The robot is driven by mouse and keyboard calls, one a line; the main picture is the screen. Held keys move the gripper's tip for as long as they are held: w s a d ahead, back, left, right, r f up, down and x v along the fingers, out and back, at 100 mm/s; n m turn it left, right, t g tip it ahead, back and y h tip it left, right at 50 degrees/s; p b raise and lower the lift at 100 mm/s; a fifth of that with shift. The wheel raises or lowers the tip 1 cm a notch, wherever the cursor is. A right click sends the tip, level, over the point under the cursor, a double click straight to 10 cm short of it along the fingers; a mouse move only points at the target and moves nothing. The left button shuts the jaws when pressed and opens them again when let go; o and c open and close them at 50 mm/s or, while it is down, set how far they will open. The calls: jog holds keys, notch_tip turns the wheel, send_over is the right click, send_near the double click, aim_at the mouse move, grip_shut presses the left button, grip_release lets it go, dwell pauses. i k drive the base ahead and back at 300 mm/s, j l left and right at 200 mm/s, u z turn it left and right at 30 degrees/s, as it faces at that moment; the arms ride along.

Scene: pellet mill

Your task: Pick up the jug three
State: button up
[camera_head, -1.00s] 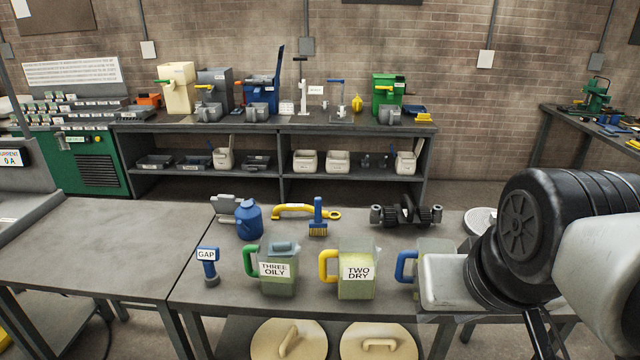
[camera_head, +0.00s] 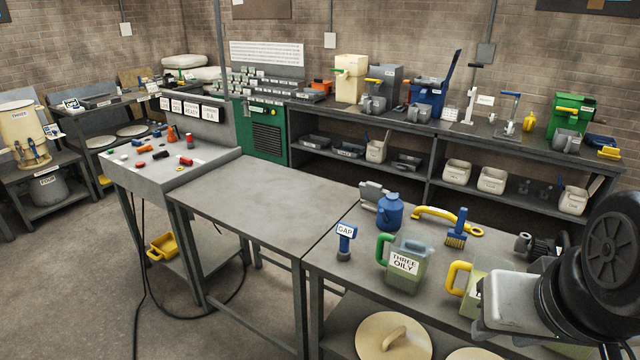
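The jug three (camera_head: 408,264) is a clear jug with a green handle and a label reading "THREE OILY". It stands upright on the grey table, with greenish contents. A second jug (camera_head: 472,293) with a yellow handle stands to its right, partly hidden by my arm. My arm crosses the lower right of the head view, to the right of jug three and apart from it. My gripper's fingers do not show.
A blue GAP tool (camera_head: 346,240) stands left of jug three. Behind it are a blue bottle (camera_head: 389,212), a yellow wrench-like tool (camera_head: 446,219) and a blue brush (camera_head: 457,230). The adjoining table (camera_head: 262,205) at left is bare. Round lids (camera_head: 385,345) lie on the lower shelf.

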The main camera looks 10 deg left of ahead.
aim_at(411, 251)
jog(key=u, duration=5.2)
jog(key=l+z, duration=0.1)
jog(key=z, duration=4.95)
jog(key=i+j+z, duration=0.65)
jog(key=i+j, duration=0.1)
jog(key=j, duration=0.05)
